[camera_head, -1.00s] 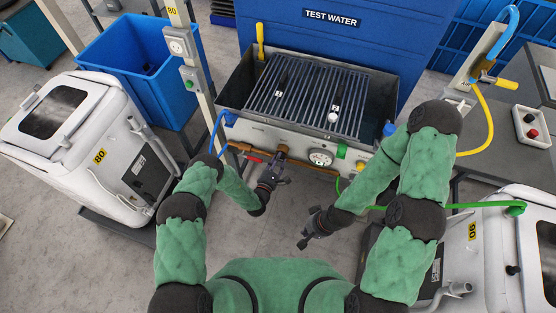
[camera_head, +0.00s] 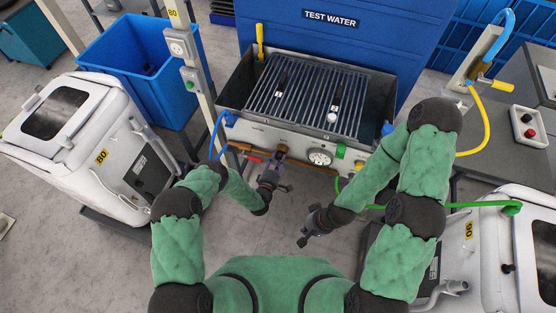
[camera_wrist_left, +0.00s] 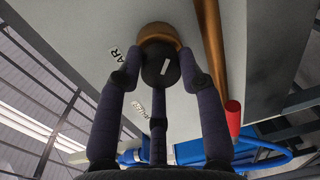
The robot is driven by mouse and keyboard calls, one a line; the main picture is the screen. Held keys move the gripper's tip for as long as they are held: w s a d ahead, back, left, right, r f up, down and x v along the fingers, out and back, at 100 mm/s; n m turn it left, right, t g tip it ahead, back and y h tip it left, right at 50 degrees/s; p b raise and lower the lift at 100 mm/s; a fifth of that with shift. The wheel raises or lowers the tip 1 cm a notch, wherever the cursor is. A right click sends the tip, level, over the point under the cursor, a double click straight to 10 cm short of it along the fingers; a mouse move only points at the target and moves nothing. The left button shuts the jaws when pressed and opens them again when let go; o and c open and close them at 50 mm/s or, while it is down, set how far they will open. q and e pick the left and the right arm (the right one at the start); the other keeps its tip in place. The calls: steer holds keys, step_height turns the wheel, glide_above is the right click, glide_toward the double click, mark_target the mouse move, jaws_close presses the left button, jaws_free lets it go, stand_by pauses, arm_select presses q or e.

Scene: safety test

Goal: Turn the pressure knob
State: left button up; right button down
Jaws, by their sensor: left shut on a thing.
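The pressure knob (camera_wrist_left: 160,68) is a round black knob with a white mark, set on a brass fitting (camera_wrist_left: 158,36) on the grey panel of the test tank. In the left wrist view the dark fingers of my left gripper (camera_wrist_left: 163,88) are closed around its sides. In the head view my left gripper (camera_head: 277,166) is at the brass fitting on the tank's front and hides the knob. My right gripper (camera_head: 303,238) hangs low over the floor, apart from the tank; its finger opening is too small to tell.
A pressure gauge (camera_head: 320,157) sits right of the knob. A brass pipe (camera_head: 323,168) runs along the tank front, with a red handle (camera_wrist_left: 233,118) beside it. A green hose (camera_head: 470,206) passes near my right arm. Clear floor (camera_head: 240,240) lies between my arms.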

arm_select(q)
steer(key=m, duration=0.4)
steer(key=shift+y, duration=0.3)
steer(key=shift+m+t, duration=0.3)
steer(key=shift+m, duration=1.6)
steer(key=o, duration=1.2)
steer(key=shift+c, duration=0.2)
steer(key=v, duration=1.2)
steer(key=shift+d+r, duration=0.1)
steer(key=shift+d, duration=0.05)
